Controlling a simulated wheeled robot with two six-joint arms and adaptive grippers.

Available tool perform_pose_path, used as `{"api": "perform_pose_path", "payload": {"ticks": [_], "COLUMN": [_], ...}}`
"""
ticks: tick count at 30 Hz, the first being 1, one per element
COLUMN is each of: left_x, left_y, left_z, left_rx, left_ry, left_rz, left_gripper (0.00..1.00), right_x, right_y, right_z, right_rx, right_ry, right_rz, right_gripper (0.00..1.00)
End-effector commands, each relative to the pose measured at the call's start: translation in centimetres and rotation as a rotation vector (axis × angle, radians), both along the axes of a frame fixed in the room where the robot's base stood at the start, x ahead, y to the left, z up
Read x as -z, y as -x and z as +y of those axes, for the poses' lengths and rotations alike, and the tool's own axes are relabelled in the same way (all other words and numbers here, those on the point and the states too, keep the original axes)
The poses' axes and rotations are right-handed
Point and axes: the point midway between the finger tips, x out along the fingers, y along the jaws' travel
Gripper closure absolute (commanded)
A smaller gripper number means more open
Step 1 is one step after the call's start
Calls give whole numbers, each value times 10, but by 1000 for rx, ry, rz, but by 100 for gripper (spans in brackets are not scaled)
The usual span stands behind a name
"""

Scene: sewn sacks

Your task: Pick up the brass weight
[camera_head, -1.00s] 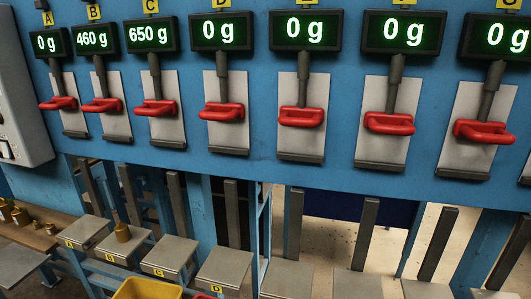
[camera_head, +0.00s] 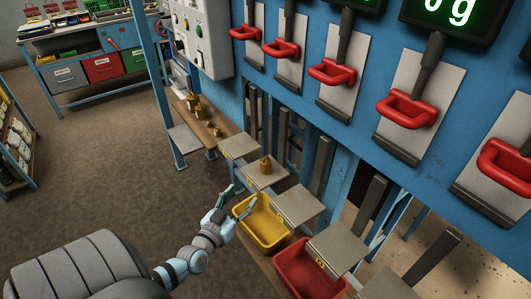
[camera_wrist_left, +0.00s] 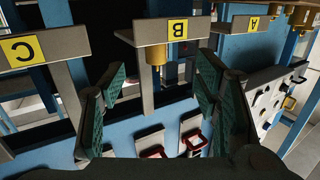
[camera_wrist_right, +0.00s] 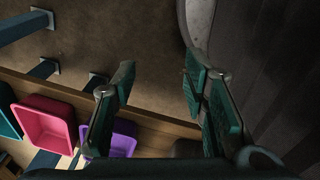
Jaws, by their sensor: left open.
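A brass weight (camera_head: 265,165) stands upright on the plate marked B (camera_head: 282,178) in the head view. It also shows in the left wrist view (camera_wrist_left: 156,75), which is upside down, between my finger tips and beyond them. My left gripper (camera_head: 241,198) is open and empty, over the yellow bin (camera_head: 262,222), in front of and below the weight and apart from it. My right gripper (camera_wrist_right: 157,78) is open and empty in the right wrist view, above a purple bin's (camera_wrist_right: 120,142) side of a shelf, and does not show in the head view.
More brass weights (camera_head: 197,108) stand on a wooden ledge (camera_head: 222,127) at the left. Plates A (camera_head: 238,146), C (camera_head: 298,205) and D (camera_head: 338,247) flank plate B. A red bin (camera_head: 305,272) sits at the front. Red handles (camera_head: 332,72) line the blue panel above.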

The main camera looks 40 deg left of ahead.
Motion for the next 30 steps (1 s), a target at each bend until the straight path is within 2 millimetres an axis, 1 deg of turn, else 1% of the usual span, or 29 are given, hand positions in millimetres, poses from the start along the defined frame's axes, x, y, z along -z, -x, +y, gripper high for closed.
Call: {"api": "perform_pose_path", "payload": {"ticks": [1,3,5,10,12,17,21,24,30], "left_x": [-23,-36,-36,-31,-30,-31,-29,-30,-33], "left_y": [-5,-16,-29,-76,-89,-109,-138,-150,-151], "left_z": [1,3,6,14,16,18,18,21,21], "left_rx": [-2,-6,-8,-6,-5,-5,-4,-4,-3], "left_ry": [3,7,9,10,10,12,12,11,12], "left_rz": [-41,-76,-82,-81,-78,-77,-77,-75,-74], "left_gripper": [44,44,44,44,44,44,44,44,44], "right_x": [-7,-4,1,18,23,30,44,49,47], "right_y": [-2,-5,-7,-10,-10,-10,-10,-9,-9], "right_z": [-1,-2,-2,-3,-3,-2,-1,1,2], "right_rx": [0,-1,-2,-2,-2,-2,-1,0,1], "right_ry": [1,2,3,4,4,4,1,-1,-3], "right_rz": [-3,-8,-13,-18,-18,-17,-16,-15,-15], "right_gripper": [60,60,60,60,60,60,60,60,60]}}
